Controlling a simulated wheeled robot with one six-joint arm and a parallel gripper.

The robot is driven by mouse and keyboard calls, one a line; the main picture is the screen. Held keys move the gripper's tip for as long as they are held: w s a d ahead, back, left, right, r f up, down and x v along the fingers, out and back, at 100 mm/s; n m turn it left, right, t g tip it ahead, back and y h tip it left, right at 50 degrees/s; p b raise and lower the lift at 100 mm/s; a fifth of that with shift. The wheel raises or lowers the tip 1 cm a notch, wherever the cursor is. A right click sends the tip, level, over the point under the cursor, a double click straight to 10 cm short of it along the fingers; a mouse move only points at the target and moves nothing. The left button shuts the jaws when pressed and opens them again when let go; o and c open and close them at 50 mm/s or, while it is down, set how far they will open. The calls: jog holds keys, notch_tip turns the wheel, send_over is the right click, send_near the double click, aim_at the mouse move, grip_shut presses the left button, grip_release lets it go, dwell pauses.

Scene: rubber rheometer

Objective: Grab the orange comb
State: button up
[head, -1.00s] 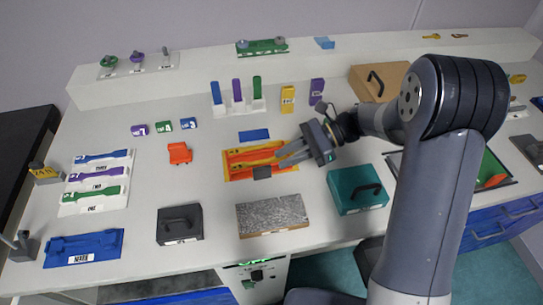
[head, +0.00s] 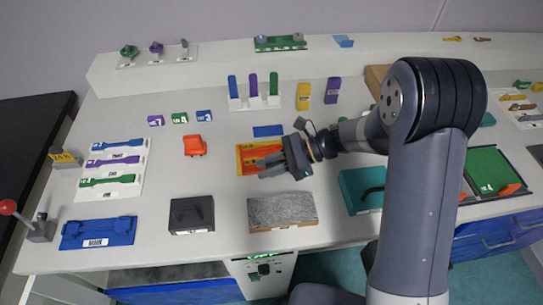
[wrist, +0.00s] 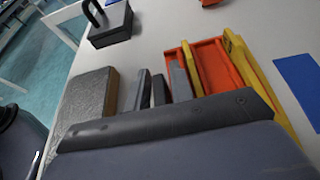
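No plainly comb-shaped orange piece can be made out. A small orange block (head: 195,146) lies at the middle left of the bench in the head view; its details are too small to tell. An orange tray (head: 246,163) with yellow bars lies to its right; it also shows in the wrist view (wrist: 208,66). My gripper (head: 266,165) is over the tray's right and front part and hides much of it. Its grey fingers (wrist: 160,88) look apart, with a dark shape between them that I cannot identify. I see no orange thing held.
A grey textured slab (head: 283,211) lies just in front of the tray. A dark handled box (head: 191,215) is at front left, a teal handled box (head: 362,190) at right. A blue strip (head: 268,131) and an upright rack (head: 254,103) are behind. Bare bench surrounds the orange block.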

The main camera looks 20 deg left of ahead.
jog(key=shift+c, duration=0.4)
grip_shut()
jog(key=shift+r, duration=0.1)
